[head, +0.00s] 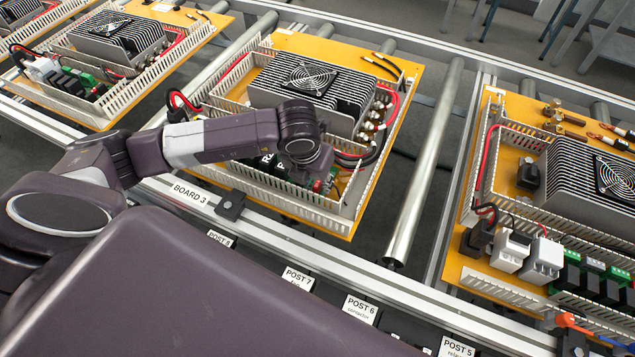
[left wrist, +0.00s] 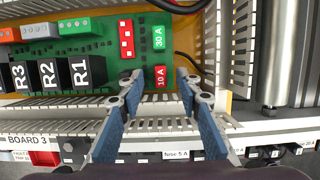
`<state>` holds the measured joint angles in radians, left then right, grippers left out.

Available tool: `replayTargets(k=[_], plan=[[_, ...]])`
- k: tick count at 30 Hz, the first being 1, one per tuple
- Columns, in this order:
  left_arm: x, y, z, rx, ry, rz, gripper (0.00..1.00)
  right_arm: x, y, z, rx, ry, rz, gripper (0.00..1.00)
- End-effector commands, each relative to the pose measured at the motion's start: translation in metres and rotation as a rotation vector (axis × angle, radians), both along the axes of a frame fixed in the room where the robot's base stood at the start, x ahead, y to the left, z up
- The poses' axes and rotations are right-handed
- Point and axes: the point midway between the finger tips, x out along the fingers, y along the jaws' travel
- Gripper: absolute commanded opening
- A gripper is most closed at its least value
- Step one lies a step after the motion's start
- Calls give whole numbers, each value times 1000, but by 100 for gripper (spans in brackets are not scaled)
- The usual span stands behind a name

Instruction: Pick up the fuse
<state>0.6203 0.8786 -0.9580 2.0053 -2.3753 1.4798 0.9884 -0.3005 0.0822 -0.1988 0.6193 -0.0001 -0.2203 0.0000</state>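In the left wrist view a red fuse marked 10 A (left wrist: 161,77) sits on the green circuit board (left wrist: 92,47) at its lower right corner. A green fuse marked 30 A (left wrist: 159,38) stands just above it. My left gripper (left wrist: 157,90) is open and empty. Its two blue-padded fingers lie either side of the 10 A fuse in the picture, tips near its lower end; I cannot tell the height gap. In the head view my left arm reaches over board 3 (head: 232,99) and mostly hides the gripper and fuses. My right gripper is not in view.
Black relays, such as R1 (left wrist: 83,73), stand left of the fuses, with a red block (left wrist: 127,38) nearer. Slotted white duct walls (left wrist: 211,45) border the circuit board. A finned heatsink with a fan (head: 318,88) stands behind. A metal roller (head: 428,165) lies to the right.

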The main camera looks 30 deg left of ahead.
Motion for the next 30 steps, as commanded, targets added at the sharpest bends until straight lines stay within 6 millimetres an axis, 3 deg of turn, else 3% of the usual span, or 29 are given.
replayTargets(k=[4,11,19,30], plan=[[3,-1,-12,-3,0,-2,32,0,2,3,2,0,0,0],[4,-1,-14,-2,0,-3,32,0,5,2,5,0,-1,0],[3,-1,-13,-3,0,-3,2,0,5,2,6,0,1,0],[4,-1,-11,-3,-1,-3,1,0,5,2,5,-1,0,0]])
